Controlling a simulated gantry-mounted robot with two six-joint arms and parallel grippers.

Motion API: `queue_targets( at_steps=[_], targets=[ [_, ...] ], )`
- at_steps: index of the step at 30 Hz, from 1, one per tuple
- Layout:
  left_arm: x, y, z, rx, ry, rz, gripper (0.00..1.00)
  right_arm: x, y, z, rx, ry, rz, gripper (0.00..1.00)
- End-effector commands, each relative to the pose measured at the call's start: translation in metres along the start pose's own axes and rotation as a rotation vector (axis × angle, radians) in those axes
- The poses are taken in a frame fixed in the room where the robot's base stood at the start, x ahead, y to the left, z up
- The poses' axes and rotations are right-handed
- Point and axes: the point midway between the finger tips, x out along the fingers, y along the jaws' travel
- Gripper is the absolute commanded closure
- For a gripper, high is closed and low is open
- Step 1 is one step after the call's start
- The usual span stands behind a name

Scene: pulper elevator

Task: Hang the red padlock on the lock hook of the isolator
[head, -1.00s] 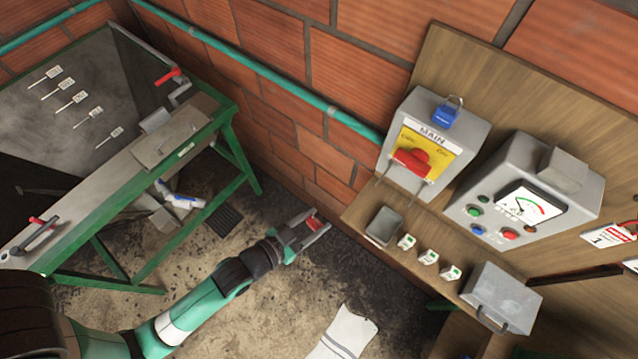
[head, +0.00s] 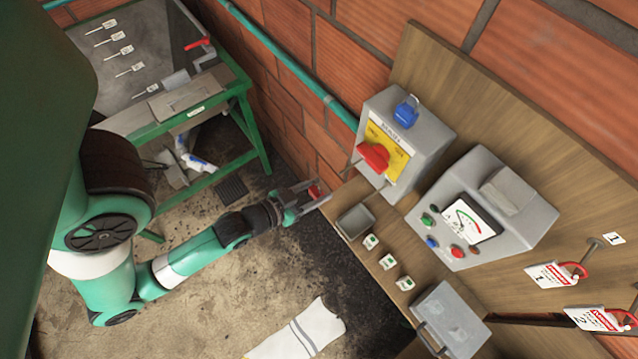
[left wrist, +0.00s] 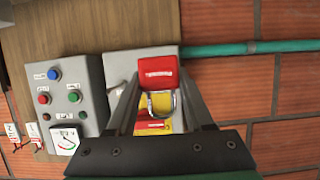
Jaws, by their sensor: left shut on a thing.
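The red padlock (head: 313,191) is clamped between the fingers of my left gripper (head: 318,192). In the left wrist view the red padlock (left wrist: 158,73) sits at the fingertips, its metal shackle (left wrist: 162,104) towards the picture's bottom. The grey isolator (head: 420,139) is on the wooden board, with a yellow plate and a red handle (head: 373,155). A blue padlock (head: 406,112) is at its top. The gripper is left of the isolator and apart from it. I cannot make out the lock hook clearly. My right gripper is not in view.
A grey meter box (head: 480,205) stands right of the isolator. A shelf below holds a small tray (head: 355,222), several small blocks and a metal box (head: 450,322). Warning tags (head: 553,275) hang at right. A green bench (head: 190,100) is at left. A pipe runs along the brick wall.

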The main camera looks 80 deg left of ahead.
Motion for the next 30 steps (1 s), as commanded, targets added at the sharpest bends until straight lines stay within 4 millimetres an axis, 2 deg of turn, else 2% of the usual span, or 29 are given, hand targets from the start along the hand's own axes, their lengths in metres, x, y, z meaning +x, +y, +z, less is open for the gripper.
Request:
queue_targets(
  at_steps=[30],
  targets=[
    [0.069,0.000,-0.021,-0.001,0.003,0.001,1.00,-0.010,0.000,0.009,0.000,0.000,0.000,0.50]
  ],
)
